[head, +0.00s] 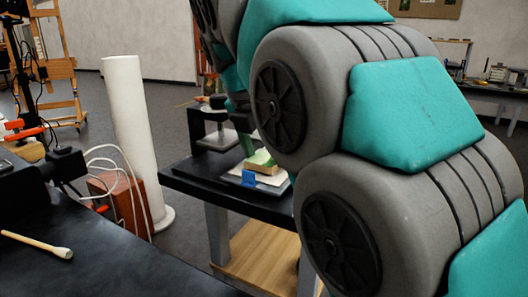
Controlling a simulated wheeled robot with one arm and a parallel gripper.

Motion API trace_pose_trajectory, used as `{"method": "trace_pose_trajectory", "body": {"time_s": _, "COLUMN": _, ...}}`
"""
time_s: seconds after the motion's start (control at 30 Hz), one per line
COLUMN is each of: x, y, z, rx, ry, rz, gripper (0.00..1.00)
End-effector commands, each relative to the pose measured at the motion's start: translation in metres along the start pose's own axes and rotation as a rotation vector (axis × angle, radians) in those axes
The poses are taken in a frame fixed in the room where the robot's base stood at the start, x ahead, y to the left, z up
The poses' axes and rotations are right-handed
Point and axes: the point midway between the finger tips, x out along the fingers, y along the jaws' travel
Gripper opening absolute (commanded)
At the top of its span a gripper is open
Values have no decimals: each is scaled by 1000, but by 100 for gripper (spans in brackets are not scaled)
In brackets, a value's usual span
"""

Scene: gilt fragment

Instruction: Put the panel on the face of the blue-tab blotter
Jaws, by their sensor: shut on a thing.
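In the head view, a grey blotter with a blue tab (249,178) lies near the front edge of the black table. The panel (264,168), a small block with a tan side and a pale green top, is at the blotter's face. Whether it touches the face or is just above it, I cannot tell. My gripper (247,146) shows only as a narrow piece at the panel's back left, shut on the panel. My large grey and teal arm hides the rest of the gripper and the blotter's right side.
A dark stand (214,135) is on the black table (200,180) behind the blotter. A tall white cylinder (130,140) and a red-brown box (112,195) stand left of it.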

Motion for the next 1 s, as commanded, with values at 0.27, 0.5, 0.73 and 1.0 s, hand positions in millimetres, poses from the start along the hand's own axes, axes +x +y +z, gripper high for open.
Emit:
{"method": "trace_pose_trajectory", "body": {"time_s": 0.27, "x": 2, "y": 0, "z": -1, "rx": 0, "ry": -2, "rz": 2, "gripper": 78}}
{"method": "trace_pose_trajectory", "body": {"time_s": 0.5, "x": 2, "y": 0, "z": -1, "rx": 0, "ry": -1, "rz": 1, "gripper": 100}}
{"method": "trace_pose_trajectory", "body": {"time_s": 0.73, "x": 2, "y": 0, "z": -1, "rx": 0, "ry": -1, "rz": 1, "gripper": 100}}
{"method": "trace_pose_trajectory", "body": {"time_s": 1.0, "x": -14, "y": 2, "z": 2, "rx": 1, "ry": -4, "rz": 5, "gripper": 100}}
